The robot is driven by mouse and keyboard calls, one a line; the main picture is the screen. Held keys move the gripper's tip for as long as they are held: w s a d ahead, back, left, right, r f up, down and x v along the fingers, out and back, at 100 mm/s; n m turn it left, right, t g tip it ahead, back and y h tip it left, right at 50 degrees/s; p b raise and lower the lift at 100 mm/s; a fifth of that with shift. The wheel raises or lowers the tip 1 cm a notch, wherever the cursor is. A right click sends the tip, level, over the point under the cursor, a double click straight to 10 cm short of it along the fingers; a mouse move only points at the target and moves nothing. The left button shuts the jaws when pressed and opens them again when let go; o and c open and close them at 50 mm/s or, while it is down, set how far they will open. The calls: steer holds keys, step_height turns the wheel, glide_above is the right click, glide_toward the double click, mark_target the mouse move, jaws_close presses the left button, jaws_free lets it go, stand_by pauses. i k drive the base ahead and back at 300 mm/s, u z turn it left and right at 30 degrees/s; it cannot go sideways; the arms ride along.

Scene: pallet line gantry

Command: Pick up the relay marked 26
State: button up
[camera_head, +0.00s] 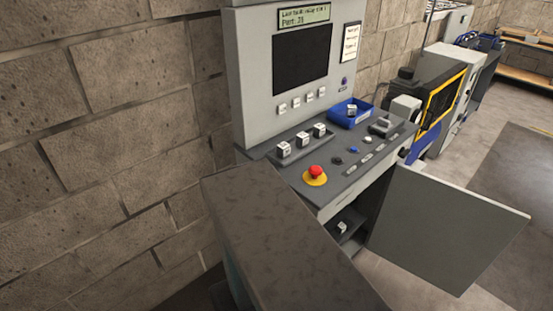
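Several small white blocks that look like relays are in view. Three stand in a row on a dark strip on the sloping console: a left one (284,149), a middle one (302,139) and a right one (319,130). Another small block (351,109) sits in a blue tray (364,116) at the back of the console. One more white block (342,227) is inside the dark open compartment below. Their markings are too small to read, so I cannot tell which is 26. My gripper is not in view.
The console's upright panel has a dark screen (301,57) and a small display (303,15). A red emergency button (316,173) is on the console's front. An open cabinet door (448,226) juts right. A grey block-like surface (280,240) fills the foreground. Floor is clear at right.

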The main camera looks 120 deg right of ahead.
mark_target(283, 150)
steer(key=i, duration=0.65)
steer(key=u, duration=0.45)
steer(key=k, duration=0.15)
steer(key=z, duration=3.05)
steer(key=i, duration=0.5)
steer(key=u, duration=0.05)
